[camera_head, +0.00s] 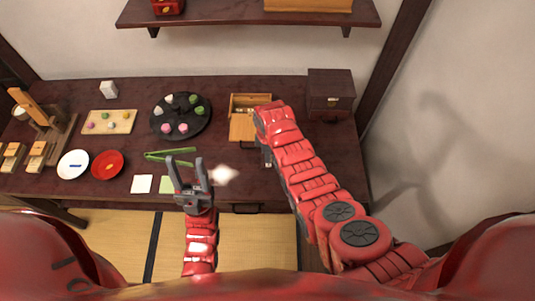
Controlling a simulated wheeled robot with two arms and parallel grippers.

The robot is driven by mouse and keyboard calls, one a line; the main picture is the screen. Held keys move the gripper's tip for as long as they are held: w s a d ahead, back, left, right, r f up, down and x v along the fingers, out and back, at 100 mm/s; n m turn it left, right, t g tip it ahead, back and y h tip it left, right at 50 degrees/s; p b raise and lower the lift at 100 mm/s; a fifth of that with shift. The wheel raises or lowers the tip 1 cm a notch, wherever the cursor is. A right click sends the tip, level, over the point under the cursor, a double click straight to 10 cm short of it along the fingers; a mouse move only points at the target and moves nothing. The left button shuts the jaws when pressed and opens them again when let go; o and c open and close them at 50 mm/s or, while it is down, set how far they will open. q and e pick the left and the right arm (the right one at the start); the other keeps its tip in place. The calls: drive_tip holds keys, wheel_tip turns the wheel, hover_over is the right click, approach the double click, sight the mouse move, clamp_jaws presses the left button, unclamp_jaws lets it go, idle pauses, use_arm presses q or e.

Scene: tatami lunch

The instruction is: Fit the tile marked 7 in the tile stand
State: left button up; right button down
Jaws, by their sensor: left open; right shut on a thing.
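A light wooden box (237,124) stands open at the middle back of the dark table, with small pale pieces in its back part; I cannot tell if it is the tile stand. No number 7 can be read on anything. My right gripper (267,159) is just in front of the box's right side, mostly hidden by my red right arm. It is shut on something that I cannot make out. My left gripper (187,162) is open and empty, above the table's front edge, near the green tongs-like item (168,155).
A black round plate (181,108) with sweets, a wooden tray (127,118), a white plate (73,163) and a red plate (107,163) fill the left. A wooden stand-like frame (40,112) is at far left. A dark chest (330,96) stands back right. A shelf (215,15) hangs above.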

drive_tip(key=shift+f, duration=0.35)
drive_tip(key=c, duration=0.8)
unclamp_jaws()
drive_tip(key=shift+w+r+b, duration=0.1)
drive_tip(key=shift+r+b, duration=0.45)
drive_tip(key=shift+r, duration=0.3)
wheel_tip(320, 180, up, 7)
drive_tip(key=shift+f+b, duration=0.1)
drive_tip(key=shift+b, duration=1.05)
wheel_tip(320, 180, up, 9)
drive_tip(key=p, duration=0.8)
drive_tip(key=shift+p, duration=0.3)
